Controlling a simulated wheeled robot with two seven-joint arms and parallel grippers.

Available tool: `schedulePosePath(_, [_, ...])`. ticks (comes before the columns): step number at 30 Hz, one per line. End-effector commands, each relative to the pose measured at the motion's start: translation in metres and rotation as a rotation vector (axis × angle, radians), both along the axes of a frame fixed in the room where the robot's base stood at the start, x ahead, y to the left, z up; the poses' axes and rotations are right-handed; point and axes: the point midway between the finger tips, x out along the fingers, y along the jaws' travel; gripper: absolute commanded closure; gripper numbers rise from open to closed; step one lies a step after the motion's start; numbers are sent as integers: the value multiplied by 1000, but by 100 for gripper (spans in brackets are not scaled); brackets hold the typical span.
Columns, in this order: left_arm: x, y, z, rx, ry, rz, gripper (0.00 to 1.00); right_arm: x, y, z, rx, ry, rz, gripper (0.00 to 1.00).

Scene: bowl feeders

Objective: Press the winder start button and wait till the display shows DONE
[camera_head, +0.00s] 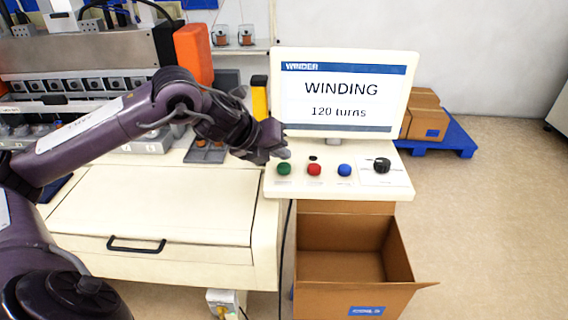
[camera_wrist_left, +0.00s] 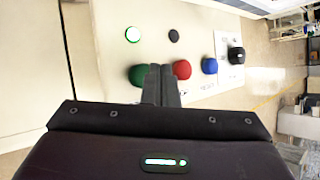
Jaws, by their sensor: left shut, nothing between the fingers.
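The winder display (camera_head: 336,95) reads "WINDING" and "120 turns". Below it, the control panel (camera_head: 330,187) carries a green button (camera_head: 284,169), a red button (camera_head: 314,170), a blue button (camera_head: 344,170) and a black knob (camera_head: 382,165). My left gripper (camera_head: 283,153) is shut and empty, just behind and above the green button. In the left wrist view its fingertips (camera_wrist_left: 161,72) show between the green button (camera_wrist_left: 138,75) and the red button (camera_wrist_left: 181,69). A round light (camera_wrist_left: 132,34) glows white-green there. My right gripper is in neither view.
An open cardboard box (camera_head: 345,265) stands below the panel. More boxes sit on a blue pallet (camera_head: 440,140) at the right. The winding machine (camera_head: 85,65) and its cream cabinet (camera_head: 160,215) fill the left. The floor at right is clear.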

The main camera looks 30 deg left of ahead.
Motion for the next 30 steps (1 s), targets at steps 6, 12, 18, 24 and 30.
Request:
schedulePosePath(6, [0, 0, 25, -1, -3, 0, 100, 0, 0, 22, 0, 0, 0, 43])
schedulePosePath(12, [0, 0, 45, 0, -2, 1, 100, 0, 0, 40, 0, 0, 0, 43])
schedulePosePath(18, [0, 0, 49, -1, -1, -1, 100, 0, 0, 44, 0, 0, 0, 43])
schedulePosePath(24, [0, 0, 48, 0, -1, 0, 100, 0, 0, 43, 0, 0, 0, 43])
schedulePosePath(30, [0, 0, 48, 0, -1, 0, 100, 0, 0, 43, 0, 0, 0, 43])
